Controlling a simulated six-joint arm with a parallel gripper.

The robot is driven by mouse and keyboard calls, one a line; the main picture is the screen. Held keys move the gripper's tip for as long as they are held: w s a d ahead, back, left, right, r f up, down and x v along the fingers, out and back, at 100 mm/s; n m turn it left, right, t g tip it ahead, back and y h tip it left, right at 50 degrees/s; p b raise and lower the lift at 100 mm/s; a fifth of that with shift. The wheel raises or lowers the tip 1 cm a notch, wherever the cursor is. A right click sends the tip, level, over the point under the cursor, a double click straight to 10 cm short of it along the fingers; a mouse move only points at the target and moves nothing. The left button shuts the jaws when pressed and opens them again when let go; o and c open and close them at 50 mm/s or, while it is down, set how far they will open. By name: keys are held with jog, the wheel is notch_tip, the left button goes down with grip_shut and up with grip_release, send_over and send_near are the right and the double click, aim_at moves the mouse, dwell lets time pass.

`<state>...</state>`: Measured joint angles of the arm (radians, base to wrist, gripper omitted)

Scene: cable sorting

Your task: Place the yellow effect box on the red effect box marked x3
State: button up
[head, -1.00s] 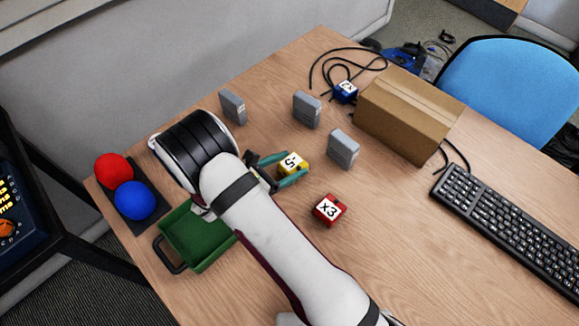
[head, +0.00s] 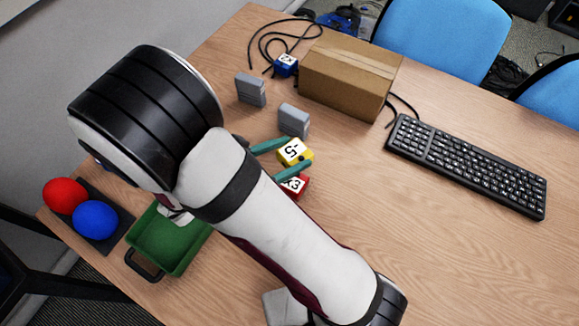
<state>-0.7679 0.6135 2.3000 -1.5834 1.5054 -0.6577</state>
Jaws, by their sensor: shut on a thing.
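The yellow effect box (head: 295,152), marked -5, is between the two green fingers of my gripper (head: 291,155), which is shut on it. The red effect box marked x3 (head: 298,184) is just below it in the picture. My lower finger and forearm cover part of the red box. The yellow box looks raised off the table, but I cannot tell its exact height or whether it touches the red box.
Two grey blocks (head: 250,89) (head: 293,120) stand behind the gripper. A cardboard box (head: 345,75), a blue effect box (head: 286,65) and black cable (head: 262,45) are at the back. A green tray (head: 143,232) is left of my arm. A keyboard (head: 465,165) lies right; the table between is clear.

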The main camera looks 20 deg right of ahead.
jog(key=shift+g, duration=0.3)
jog(key=f, duration=0.7)
jog(key=shift+s+a+f, duration=0.15)
jog(key=shift+s+f, duration=0.15)
jog(key=shift+s, duration=0.05)
jog(key=o, duration=1.5)
jog(key=shift+f, duration=0.15)
jog(key=shift+a+r, duration=0.15)
jog(key=shift+r, duration=0.05)
jog(key=v, duration=1.1)
jog(key=s+d+r+m+g+y, duration=0.1)
jog(key=s+d+r+m+y, duration=0.1)
jog(key=m, duration=0.7)
jog(key=s+d+r+m+g+y, duration=0.2)
jog(key=s+r+m+y, duration=0.3)
jog(key=m, duration=0.5)
jog(key=s+d+r+m+g+y, duration=0.2)
jog(key=s+d+r+m+y, duration=0.1)
jog(key=m+y, duration=0.4)
jog(key=shift+s+d+r+m, duration=0.15)
jog(key=shift+s+r+m, duration=0.2)
jog(key=shift+s+m, duration=0.2)
jog(key=shift+s+d+r+m, duration=0.15)
jog(key=shift+s+r+m, duration=0.25)
jog(key=shift+m, duration=0.25)
